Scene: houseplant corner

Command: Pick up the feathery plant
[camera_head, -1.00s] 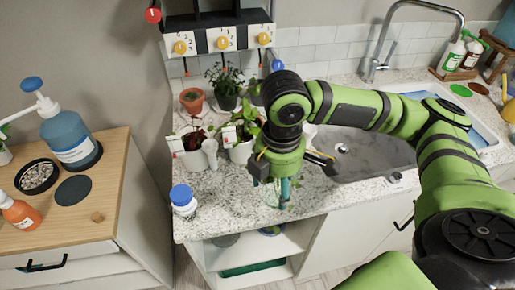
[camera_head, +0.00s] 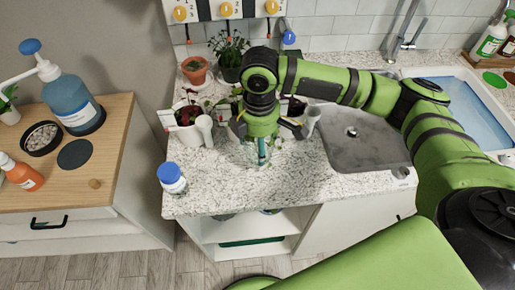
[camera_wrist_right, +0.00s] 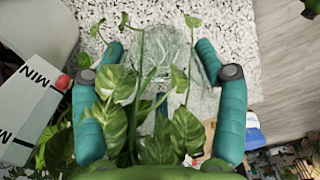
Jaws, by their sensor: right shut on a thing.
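The plant with the finest foliage (camera_head: 229,46) stands in a dark pot at the back of the counter in the head view; I cannot be sure it is the feathery one. My right gripper (camera_head: 262,155) is in front of it, near the counter's front, pointing down. In the wrist view the teal fingers (camera_wrist_right: 162,50) are shut on a clear glass vessel (camera_wrist_right: 160,68). Green-and-white variegated leaves (camera_wrist_right: 115,82) and thin stems lie between the fingers and partly hide the glass. Whether it touches the counter is unclear. My left gripper is out of view.
A white pot with a reddish plant (camera_head: 186,113) and a terracotta pot (camera_head: 195,73) stand left of the gripper. A blue-capped jar (camera_head: 172,178) is at the counter's front left. Speckled counter (camera_head: 290,175) in front is clear.

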